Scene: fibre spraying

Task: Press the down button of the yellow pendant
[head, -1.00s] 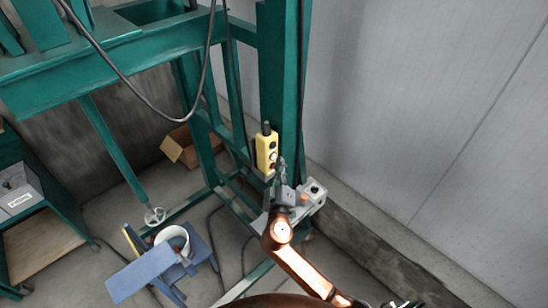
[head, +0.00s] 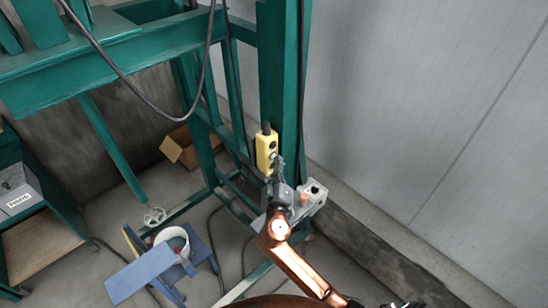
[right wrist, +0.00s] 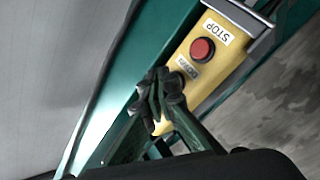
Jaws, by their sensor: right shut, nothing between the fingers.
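The yellow pendant (head: 265,146) hangs upright against the green post in the head view. My right gripper (head: 278,165) is shut and empty, in front of the pendant's lower part. In the right wrist view the right gripper's fingertips (right wrist: 162,84) are right by the DOWN label and cover the pendant face there. The down button is hidden behind them; I cannot tell whether they touch it. My left gripper is out of view.
The green post (head: 281,75) stands directly behind the pendant. A grey box (head: 314,191) sits just right of my right gripper. A blue stand with a white bucket (head: 172,239) and a cardboard box (head: 180,148) are to the left. A grey wall (head: 420,110) lies right.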

